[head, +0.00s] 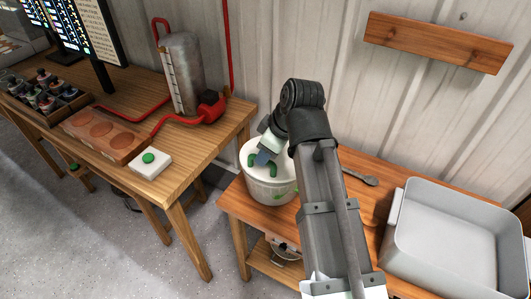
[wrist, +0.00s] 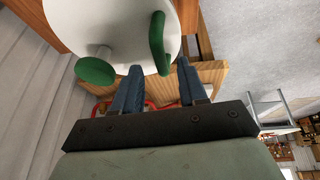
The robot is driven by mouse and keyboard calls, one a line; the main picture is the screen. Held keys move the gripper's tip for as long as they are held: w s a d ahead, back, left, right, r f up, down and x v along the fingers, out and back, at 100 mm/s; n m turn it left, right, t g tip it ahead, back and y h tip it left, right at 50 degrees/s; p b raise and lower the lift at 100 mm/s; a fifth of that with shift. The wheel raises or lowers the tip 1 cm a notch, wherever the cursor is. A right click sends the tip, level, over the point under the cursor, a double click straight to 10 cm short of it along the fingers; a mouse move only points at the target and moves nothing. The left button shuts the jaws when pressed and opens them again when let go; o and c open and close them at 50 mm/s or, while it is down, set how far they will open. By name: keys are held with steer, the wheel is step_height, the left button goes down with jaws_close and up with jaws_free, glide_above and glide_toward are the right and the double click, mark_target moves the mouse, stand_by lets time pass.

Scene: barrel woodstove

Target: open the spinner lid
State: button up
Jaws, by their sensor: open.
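The spinner (head: 268,189) is a white tub with green marks, standing upright on the low wooden table. Its white lid (head: 262,152) is on top and carries green parts. The wrist view shows the lid (wrist: 125,30) with a round green knob (wrist: 95,71) and a raised green handle (wrist: 158,40). My gripper (head: 265,157) is over the lid, partly hiding it. In the wrist view my gripper (wrist: 160,66) is open, its two blue fingers apart. The handle's near end shows between the fingertips; I cannot tell whether a finger touches it.
A grey basin (head: 455,235) and a dark spoon (head: 360,177) are to the right on the low table (head: 238,203). On the left bench are a white box with a green button (head: 150,160), a metal cylinder (head: 182,75) and red hose. A corrugated wall stands behind.

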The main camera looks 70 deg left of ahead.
steer(key=shift+x, duration=0.9)
jaws_close()
